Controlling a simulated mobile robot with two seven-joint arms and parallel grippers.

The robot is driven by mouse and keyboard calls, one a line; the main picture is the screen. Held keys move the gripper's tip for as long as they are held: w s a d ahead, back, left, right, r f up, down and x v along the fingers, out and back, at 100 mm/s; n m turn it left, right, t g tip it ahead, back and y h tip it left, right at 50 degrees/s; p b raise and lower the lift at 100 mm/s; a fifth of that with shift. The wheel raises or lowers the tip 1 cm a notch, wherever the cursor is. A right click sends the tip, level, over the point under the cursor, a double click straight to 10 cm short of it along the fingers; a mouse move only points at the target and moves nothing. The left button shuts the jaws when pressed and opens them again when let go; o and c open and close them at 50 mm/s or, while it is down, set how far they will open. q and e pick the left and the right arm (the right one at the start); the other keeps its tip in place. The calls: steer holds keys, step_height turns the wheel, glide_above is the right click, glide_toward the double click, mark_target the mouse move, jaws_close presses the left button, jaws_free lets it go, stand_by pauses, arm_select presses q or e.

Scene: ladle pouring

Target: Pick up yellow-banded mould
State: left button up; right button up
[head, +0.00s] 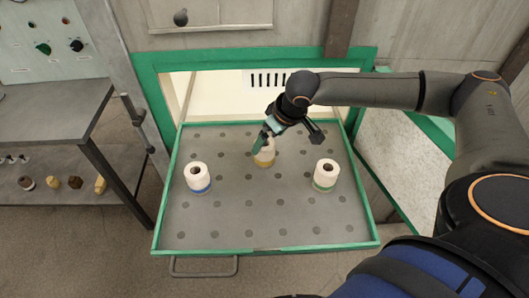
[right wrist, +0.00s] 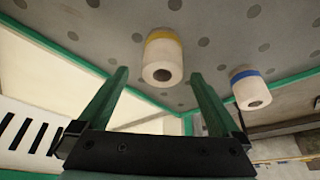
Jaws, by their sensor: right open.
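The yellow-banded mould (head: 266,158) is a white, cup-like piece with a yellow band at its base. It stands upright in the middle of the perforated tray (head: 233,232), partly hidden by my right gripper (head: 264,139). In the right wrist view the same mould (right wrist: 162,62) appears between the two spread green fingers of my right gripper (right wrist: 160,73). The right gripper is open; I cannot tell whether a finger touches the mould. My left gripper is not in view.
A blue-banded mould (head: 198,176) stands on the tray at left, a green-banded mould (head: 326,173) at right. The tray has a raised green rim. A green-framed opening lies behind it. A grey shelf unit (head: 60,118) stands at left.

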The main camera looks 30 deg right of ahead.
mark_target(265, 148)
steer(key=x, duration=0.5)
steer(key=shift+s+a+f, duration=0.1)
steer(key=shift+s+a, duration=0.05)
steer(key=shift+s, duration=0.05)
steer(key=shift+c, duration=0.2)
steer(key=c, duration=1.5)
jaws_close()
